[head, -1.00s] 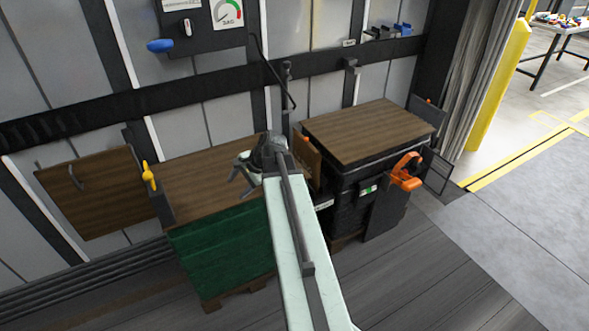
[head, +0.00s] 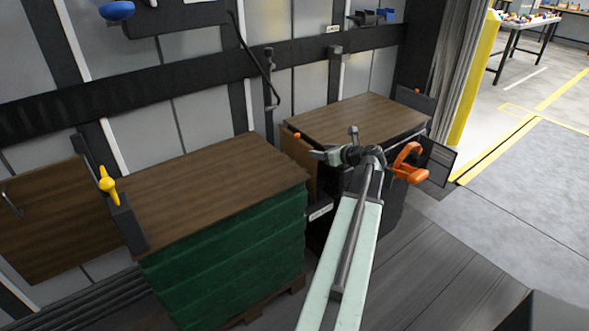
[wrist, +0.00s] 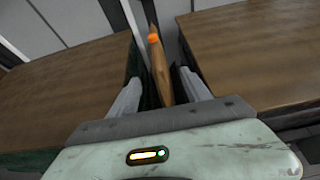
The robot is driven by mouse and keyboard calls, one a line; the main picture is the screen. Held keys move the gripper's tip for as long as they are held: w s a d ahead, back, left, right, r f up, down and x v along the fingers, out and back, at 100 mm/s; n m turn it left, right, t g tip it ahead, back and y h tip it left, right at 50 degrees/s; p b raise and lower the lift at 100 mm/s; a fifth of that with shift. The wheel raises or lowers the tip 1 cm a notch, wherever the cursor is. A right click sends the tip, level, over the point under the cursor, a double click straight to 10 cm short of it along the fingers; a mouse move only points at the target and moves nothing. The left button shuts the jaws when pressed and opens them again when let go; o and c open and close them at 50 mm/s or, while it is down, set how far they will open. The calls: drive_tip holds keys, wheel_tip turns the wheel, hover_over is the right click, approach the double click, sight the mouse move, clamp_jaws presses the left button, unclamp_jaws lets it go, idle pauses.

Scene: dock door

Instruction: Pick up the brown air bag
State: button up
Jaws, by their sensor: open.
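The brown air bag (head: 299,160) is a thin upright panel with an orange valve near its top. It stands in the gap between the green stack (head: 230,248) and the dark stack on the right. My gripper (head: 334,147) is open and empty, above and near the gap, just right of the bag in the head view. In the wrist view the bag (wrist: 160,72) appears edge-on between my two spread fingers (wrist: 158,78). I cannot tell whether the fingers reach down around it. My arm and gripper hide part of the dark stack.
Wooden tops (head: 215,190) cover both stacks. A yellow-handled bracket (head: 109,185) stands at the left stack's edge, and an orange clamp (head: 408,165) sits at the right stack's front. A black hose (head: 250,55) hangs on the wall behind. The floor to the right is clear.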

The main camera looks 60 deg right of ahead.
drive_tip(key=f+b+x, duration=0.1)
drive_tip(key=b+x, duration=0.3)
drive_tip(key=x, duration=0.4)
drive_tip(key=shift+a+f, duration=0.2)
drive_tip(key=shift+f, duration=0.15)
drive_tip(key=shift+w, duration=0.1)
clamp_jaws()
idle(1.3)
